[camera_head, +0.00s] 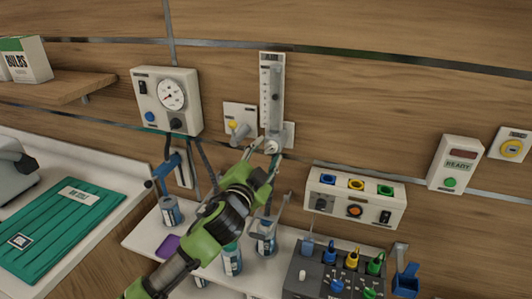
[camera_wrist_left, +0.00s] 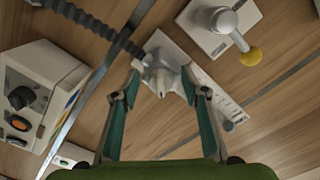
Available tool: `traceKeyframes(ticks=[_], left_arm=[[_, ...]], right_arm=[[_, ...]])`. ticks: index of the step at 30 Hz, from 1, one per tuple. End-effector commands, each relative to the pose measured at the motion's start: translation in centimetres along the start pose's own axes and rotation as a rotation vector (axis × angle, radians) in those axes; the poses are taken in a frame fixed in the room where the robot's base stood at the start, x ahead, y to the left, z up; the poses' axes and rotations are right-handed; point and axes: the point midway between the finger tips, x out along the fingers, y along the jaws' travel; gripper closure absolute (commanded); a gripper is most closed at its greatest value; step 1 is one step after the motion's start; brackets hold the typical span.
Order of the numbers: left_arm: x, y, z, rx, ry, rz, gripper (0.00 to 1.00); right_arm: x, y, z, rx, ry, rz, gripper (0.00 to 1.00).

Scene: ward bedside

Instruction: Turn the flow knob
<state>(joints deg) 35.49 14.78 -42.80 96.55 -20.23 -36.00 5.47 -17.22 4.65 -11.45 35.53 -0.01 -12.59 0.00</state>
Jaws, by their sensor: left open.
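The flowmeter (camera_head: 271,92) is a tall, narrow, clear-scaled unit labelled AIR on the wood wall. The pale flow knob (camera_head: 271,146) is at its lower end. My left gripper (camera_head: 263,160) reaches up from below, with its fingertips close to the knob. In the left wrist view the flow knob (camera_wrist_left: 160,82) faces me between the two spread fingers (camera_wrist_left: 160,95). The gripper is open, and I see wood on both sides between fingers and knob. I cannot tell the exact depth between fingertips and knob. My right gripper is not in view.
A wall outlet with a yellow-tipped lever (camera_head: 233,125) is just left of the flowmeter. A gauge box (camera_head: 168,101) hangs further left. A control box (camera_head: 355,199) is at the right. Bottles, including a teal-labelled one (camera_head: 232,259), and a grey tray (camera_head: 330,275) stand below.

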Motion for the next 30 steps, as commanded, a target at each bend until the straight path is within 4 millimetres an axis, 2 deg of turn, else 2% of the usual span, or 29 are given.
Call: traceKeyframes(ticks=[3, 4, 8, 14, 23, 30], left_arm=[[0.0, 0.0, 0.0, 0.0, 0.0, 0.0, 0.59], [0.0, 0.0, 0.0, 0.0, 0.0, 0.0, 0.64], [0.0, 0.0, 0.0, 0.0, 0.0, 0.0, 0.97], [0.0, -0.1, -0.1, 0.023, 0.0, 0.0, 0.97], [0.0, -0.3, -0.1, 0.255, 0.001, 0.001, 0.97], [0.0, -0.2, -0.1, 0.271, 0.001, 0.0, 0.97]], right_arm=[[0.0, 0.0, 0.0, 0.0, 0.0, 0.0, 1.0], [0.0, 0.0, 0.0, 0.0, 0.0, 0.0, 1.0], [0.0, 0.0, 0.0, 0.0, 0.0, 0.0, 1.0], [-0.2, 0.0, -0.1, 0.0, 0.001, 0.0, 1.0], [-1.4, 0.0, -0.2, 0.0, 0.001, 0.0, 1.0], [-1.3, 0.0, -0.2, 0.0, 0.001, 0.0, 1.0]])
